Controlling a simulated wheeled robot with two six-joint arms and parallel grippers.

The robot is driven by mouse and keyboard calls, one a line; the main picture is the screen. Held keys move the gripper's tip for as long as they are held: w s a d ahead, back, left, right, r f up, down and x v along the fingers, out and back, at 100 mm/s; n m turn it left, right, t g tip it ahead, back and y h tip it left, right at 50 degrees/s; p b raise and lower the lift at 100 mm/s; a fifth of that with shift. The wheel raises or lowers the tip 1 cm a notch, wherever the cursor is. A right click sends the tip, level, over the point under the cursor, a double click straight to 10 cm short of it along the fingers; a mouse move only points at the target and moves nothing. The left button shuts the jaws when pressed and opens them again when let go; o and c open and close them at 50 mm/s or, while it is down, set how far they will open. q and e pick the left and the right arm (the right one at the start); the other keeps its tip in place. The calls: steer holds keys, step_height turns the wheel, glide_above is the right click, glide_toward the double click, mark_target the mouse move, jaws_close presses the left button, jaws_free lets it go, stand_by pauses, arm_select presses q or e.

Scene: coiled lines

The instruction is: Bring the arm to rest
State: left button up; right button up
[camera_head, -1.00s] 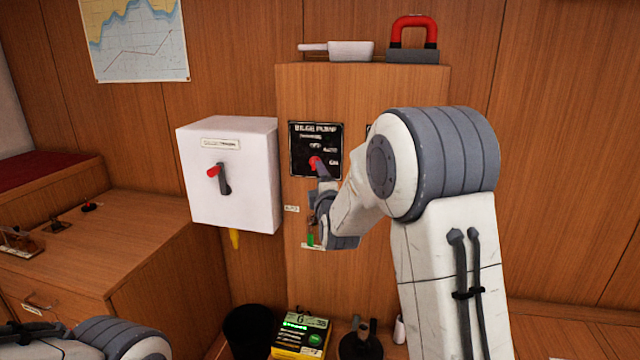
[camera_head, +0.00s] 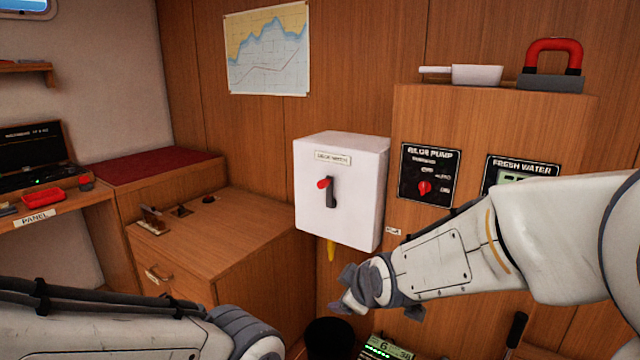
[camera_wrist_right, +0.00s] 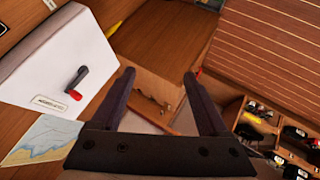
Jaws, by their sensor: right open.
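My right arm reaches in from the right in the head view. Its gripper (camera_head: 350,290) is in front of the cabinet, below the white switch box (camera_head: 338,190), clear of the bilge pump panel (camera_head: 428,174). The right wrist view shows its two dark fingers (camera_wrist_right: 158,78) apart with nothing between them. The red knob (camera_head: 425,187) on the panel is uncovered. My left arm (camera_head: 120,325) lies along the lower left edge of the head view; its gripper is out of frame.
The white box carries a red-tipped lever (camera_head: 328,190). A fresh water panel (camera_head: 520,172) is partly behind my right arm. A wooden counter (camera_head: 225,230) stands left. A dark bin (camera_head: 330,338) and a lit device (camera_head: 385,348) are below the gripper. A red-handled object (camera_head: 553,62) sits on the cabinet top.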

steer(key=s+f+m+g+h, duration=0.1)
steer(key=s+f+g, duration=0.15)
steer(key=s, duration=0.65)
steer(key=s+f+m+g, duration=0.1)
steer(key=s+m+g, duration=0.15)
steer(key=s, duration=0.75)
steer(key=s+f+m+g+h, duration=0.1)
steer(key=s+g, duration=0.3)
steer(key=s, duration=0.5)
step_height(320, 180, up, 14)
steer(key=p, duration=1.4)
steer(key=shift+a+f, duration=0.2)
steer(key=shift+a, duration=0.1)
